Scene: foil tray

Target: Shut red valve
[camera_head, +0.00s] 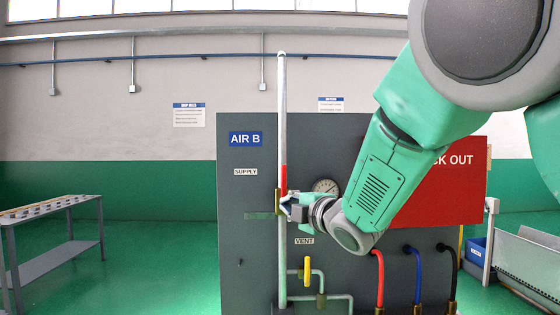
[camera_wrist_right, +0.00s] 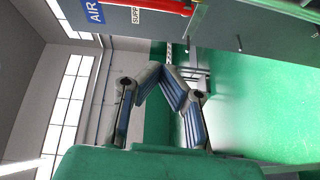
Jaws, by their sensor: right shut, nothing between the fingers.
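The red valve handle (camera_head: 284,179) stands upright along the vertical grey pipe (camera_head: 282,110) on the dark panel, just right of the SUPPLY label. A long red bar (camera_wrist_right: 165,5) along the top edge of the right wrist view appears to be this handle. My right gripper (camera_head: 289,207) is at the pipe, just below the red part, and partly hides the valve body. In the right wrist view its blue-padded fingers (camera_wrist_right: 163,75) meet at the tips with nothing between them. I cannot tell whether it touches the handle. My left gripper is not in view.
A yellow handle (camera_head: 307,270) hangs below the VENT label (camera_head: 304,241). A gauge (camera_head: 326,187) sits behind my right gripper. Red, blue and black hoses (camera_head: 416,275) come out at lower right. A grey table (camera_head: 50,240) stands left; green floor between it and the panel is clear.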

